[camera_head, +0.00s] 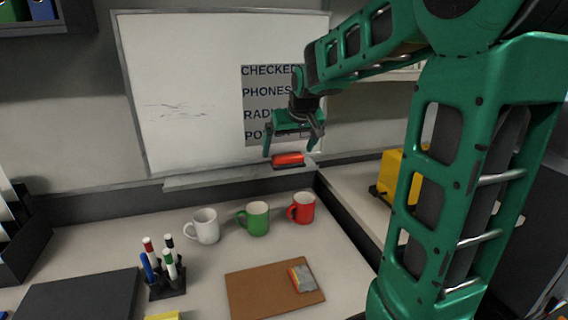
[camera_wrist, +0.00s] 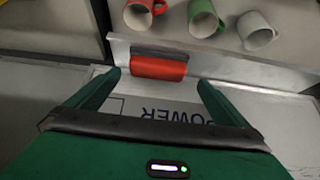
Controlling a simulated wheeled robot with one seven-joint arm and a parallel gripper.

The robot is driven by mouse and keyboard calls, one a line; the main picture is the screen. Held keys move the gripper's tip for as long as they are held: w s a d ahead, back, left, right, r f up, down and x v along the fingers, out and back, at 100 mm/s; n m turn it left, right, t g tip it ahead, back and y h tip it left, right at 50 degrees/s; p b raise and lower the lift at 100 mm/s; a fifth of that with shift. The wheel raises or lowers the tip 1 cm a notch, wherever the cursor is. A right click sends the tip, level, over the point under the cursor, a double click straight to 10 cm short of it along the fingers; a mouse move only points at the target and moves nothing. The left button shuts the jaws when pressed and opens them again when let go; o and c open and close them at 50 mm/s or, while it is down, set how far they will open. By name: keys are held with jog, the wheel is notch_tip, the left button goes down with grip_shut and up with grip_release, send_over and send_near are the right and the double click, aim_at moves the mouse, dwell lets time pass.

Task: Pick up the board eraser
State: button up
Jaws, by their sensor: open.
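The board eraser (camera_head: 288,160) is red with a dark strip and rests on the ledge under the whiteboard in the head view. It also shows in the wrist view (camera_wrist: 158,67), lying across the ledge beyond my fingertips. My gripper (camera_head: 292,148) is open and empty, pointing down just above the eraser. In the wrist view my gripper (camera_wrist: 160,78) has its two green fingers spread wide, with the eraser between their lines. I cannot tell whether the fingertips are level with the eraser.
The ledge (camera_head: 215,179) runs along the whiteboard (camera_head: 190,90). White (camera_head: 206,226), green (camera_head: 257,218) and red (camera_head: 302,208) mugs stand on the desk in front. A marker holder (camera_head: 166,284), a brown board (camera_head: 250,292) and a yellow case (camera_head: 391,172) are nearby.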

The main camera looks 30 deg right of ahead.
aim_at(287, 154)
jog(key=x, duration=0.5)
jog(key=shift+d, duration=0.25)
jog(key=c, duration=1)
jog(key=shift+c, duration=0.2)
jog(key=shift+r, duration=0.55)
jog(key=r, duration=0.3)
jog(key=shift+s+a+r, duration=0.1)
jog(key=shift+a+r, duration=0.2)
jog(key=shift+a, duration=0.1)
jog(key=s+a+r, duration=0.3)
jog(key=a+r, duration=0.3)
jog(key=a, duration=0.4)
jog(key=shift+a+r, duration=0.2)
